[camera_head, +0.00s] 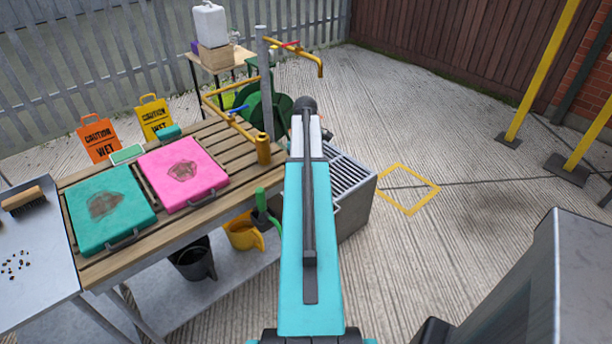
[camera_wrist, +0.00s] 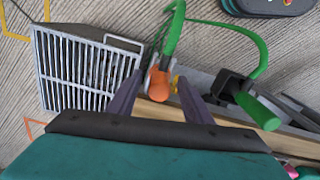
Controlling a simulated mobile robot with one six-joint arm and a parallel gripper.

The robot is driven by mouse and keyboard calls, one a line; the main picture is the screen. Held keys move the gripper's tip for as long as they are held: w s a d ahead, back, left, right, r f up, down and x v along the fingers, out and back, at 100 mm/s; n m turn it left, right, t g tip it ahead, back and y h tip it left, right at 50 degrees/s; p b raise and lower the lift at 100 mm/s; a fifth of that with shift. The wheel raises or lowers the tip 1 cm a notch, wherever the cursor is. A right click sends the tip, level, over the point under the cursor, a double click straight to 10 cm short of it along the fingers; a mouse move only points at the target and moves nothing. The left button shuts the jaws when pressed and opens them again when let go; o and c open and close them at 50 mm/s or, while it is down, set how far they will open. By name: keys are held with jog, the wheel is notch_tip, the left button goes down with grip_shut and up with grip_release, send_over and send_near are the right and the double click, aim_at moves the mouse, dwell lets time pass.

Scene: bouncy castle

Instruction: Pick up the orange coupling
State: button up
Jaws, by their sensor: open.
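The orange coupling (camera_wrist: 158,84) shows in the wrist view at the end of a green hose (camera_wrist: 174,32). My gripper (camera_wrist: 161,78) is open, with one dark finger on each side of the coupling and a visible gap to each in the picture. I cannot tell whether the coupling is at the same depth as the fingertips.
A grey grate (camera_wrist: 82,70) lies left of the coupling, and a black fitting with a green handle (camera_wrist: 258,108) lies right. In the head view a slatted wooden bench (camera_head: 215,145) carries pink (camera_head: 160,168) and teal (camera_head: 85,215) pads. Concrete floor at right is mostly clear.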

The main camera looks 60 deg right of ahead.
jog(key=shift+f, duration=0.45)
jog(key=c, duration=1.1)
